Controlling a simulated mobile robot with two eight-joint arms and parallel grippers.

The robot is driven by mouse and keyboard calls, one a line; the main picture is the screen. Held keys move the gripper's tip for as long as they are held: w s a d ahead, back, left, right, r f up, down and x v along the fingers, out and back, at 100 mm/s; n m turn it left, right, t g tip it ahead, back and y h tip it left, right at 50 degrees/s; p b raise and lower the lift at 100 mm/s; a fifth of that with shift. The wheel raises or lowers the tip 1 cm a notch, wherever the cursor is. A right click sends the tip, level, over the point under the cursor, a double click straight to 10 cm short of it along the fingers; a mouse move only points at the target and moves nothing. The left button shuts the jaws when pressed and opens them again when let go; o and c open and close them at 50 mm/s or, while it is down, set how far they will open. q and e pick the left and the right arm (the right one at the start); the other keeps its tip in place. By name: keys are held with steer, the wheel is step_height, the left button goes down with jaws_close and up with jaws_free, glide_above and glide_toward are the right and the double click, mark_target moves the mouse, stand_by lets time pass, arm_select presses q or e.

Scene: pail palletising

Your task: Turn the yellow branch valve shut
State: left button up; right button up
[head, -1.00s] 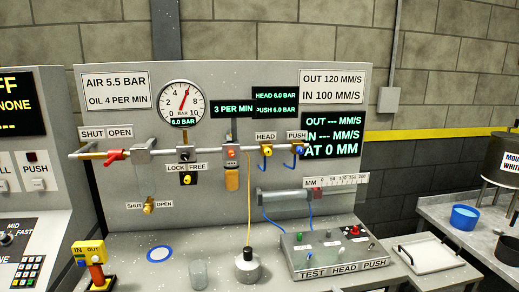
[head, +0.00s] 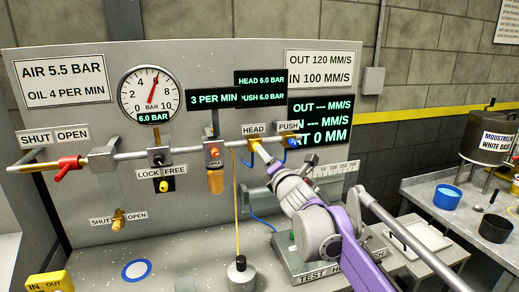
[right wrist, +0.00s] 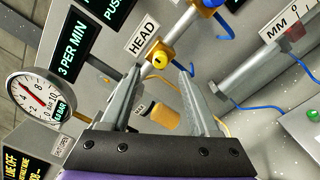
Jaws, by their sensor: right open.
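The gauge panel carries a small yellow-brass valve (head: 118,221) at lower left, between SHUT and OPEN labels; its short handle looks roughly upright. A round yellow knob (right wrist: 160,60) sits on the pipe under the HEAD label. My right gripper (head: 262,152) reaches up to this knob and mostly hides it in the head view. In the right wrist view the gripper (right wrist: 158,70) is open, with the yellow knob showing between and just beyond its fingertips. I cannot tell whether they touch it. My left gripper is not in view.
A red-handled valve (head: 68,167) is on the pipe at left. A blue knob (head: 291,141) is close beside the HEAD knob. A test box (head: 300,265) stands below my right arm.

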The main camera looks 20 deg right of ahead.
steer(key=w, duration=0.6)
steer(key=shift+w+a+p, duration=0.15)
steer(key=shift+w+p, duration=0.15)
steer(key=shift+p, duration=0.05)
jaws_close()
